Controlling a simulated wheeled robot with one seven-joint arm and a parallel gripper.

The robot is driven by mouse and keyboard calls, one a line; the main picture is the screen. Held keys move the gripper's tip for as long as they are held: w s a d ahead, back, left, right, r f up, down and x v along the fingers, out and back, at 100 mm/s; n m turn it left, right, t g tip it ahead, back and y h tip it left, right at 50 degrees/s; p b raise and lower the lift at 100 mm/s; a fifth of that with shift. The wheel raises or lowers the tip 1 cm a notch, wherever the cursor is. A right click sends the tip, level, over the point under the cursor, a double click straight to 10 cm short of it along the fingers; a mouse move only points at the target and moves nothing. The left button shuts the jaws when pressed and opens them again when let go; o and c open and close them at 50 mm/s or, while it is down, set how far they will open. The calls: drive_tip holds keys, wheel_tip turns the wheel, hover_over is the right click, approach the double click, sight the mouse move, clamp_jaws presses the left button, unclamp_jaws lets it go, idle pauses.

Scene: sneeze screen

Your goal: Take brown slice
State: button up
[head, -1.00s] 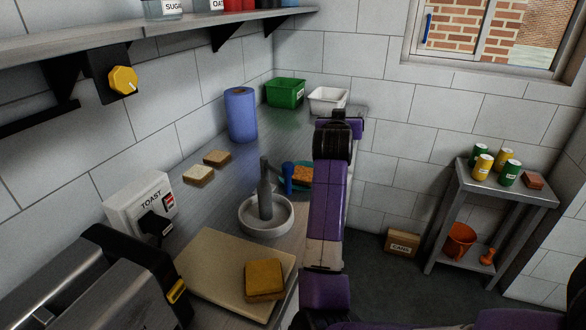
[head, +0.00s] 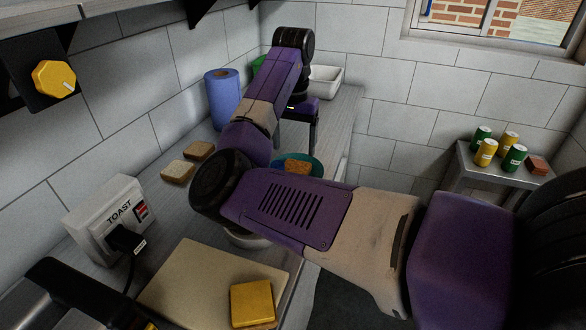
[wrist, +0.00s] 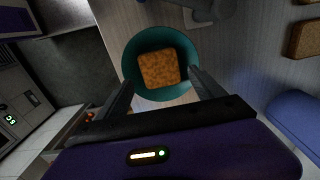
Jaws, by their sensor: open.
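The brown slice (head: 297,167) lies in a teal round dish (head: 316,169) on the counter, partly hidden behind my arm in the head view. In the wrist view the brown slice (wrist: 158,69) lies flat inside the teal dish (wrist: 132,62). My gripper (wrist: 160,78) is open and empty, with its fingers spread on either side of the slice in that view. In the head view my gripper (head: 298,128) hangs above the dish, fingers downward, with a gap between it and the slice.
A blue paper roll (head: 222,98) and two bread slices (head: 177,172) stand left of the dish. A cutting board (head: 205,280) with a yellow-topped slice (head: 252,303) is in front. A white bin (head: 325,80) is behind. My arm covers most of the bowl (head: 245,240).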

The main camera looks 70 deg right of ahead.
sight(295, 168)
drive_tip(key=shift+d+f+b, duration=0.2)
drive_tip(key=shift+d+f, duration=0.05)
drive_tip(key=shift+f, duration=1.7)
drive_tip(key=shift+d+f+b, duration=0.15)
drive_tip(key=shift+d+f, duration=0.05)
drive_tip(key=shift+f, duration=1.7)
drive_tip(key=c, duration=1)
